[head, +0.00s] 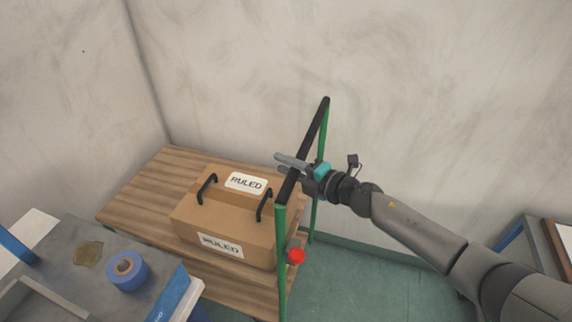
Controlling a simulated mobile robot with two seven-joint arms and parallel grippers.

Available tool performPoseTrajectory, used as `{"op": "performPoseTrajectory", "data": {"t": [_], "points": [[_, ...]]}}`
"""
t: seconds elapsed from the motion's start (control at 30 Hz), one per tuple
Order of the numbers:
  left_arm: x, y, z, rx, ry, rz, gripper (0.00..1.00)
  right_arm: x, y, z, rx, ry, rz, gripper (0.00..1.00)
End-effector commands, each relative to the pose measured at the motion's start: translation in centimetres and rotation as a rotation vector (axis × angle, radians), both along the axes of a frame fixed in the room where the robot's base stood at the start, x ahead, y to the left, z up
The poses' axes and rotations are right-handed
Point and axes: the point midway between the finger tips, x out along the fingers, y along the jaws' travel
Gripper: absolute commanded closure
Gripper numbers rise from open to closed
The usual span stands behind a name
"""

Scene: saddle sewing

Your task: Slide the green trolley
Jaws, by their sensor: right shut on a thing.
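The green trolley has a wooden deck (138,193) and a green tubular frame (281,245) with a black handle bar (312,130) along its top. A brown box (215,212) with "RULED" labels and two black handles sits on the deck. My right gripper (291,164) is shut on the black handle bar, its fingers reaching across it from the right. A red knob (296,256) shows low beside the frame. My left gripper is not in the head view.
A grey worktop (62,256) at the lower left holds a blue tape roll (127,272). Pale walls (430,90) close off the back and left. Green floor (375,285) is clear right of the trolley. Another piece of furniture (545,245) stands at the right edge.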

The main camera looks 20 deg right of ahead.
Motion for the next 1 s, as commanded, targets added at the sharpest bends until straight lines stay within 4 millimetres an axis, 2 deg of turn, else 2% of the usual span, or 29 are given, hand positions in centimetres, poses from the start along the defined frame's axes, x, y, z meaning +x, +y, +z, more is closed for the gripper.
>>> {"op": "performPoseTrajectory", "data": {"t": [0.03,0.2,1.0], "points": [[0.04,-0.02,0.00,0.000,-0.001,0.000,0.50,-0.01,-0.02,-0.01,0.000,0.000,0.000,0.83],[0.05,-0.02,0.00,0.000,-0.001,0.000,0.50,-0.01,-0.02,-0.02,0.000,0.000,0.000,1.00],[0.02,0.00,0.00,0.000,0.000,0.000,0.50,-0.01,-0.04,-0.01,-0.001,0.001,0.000,1.00]]}}
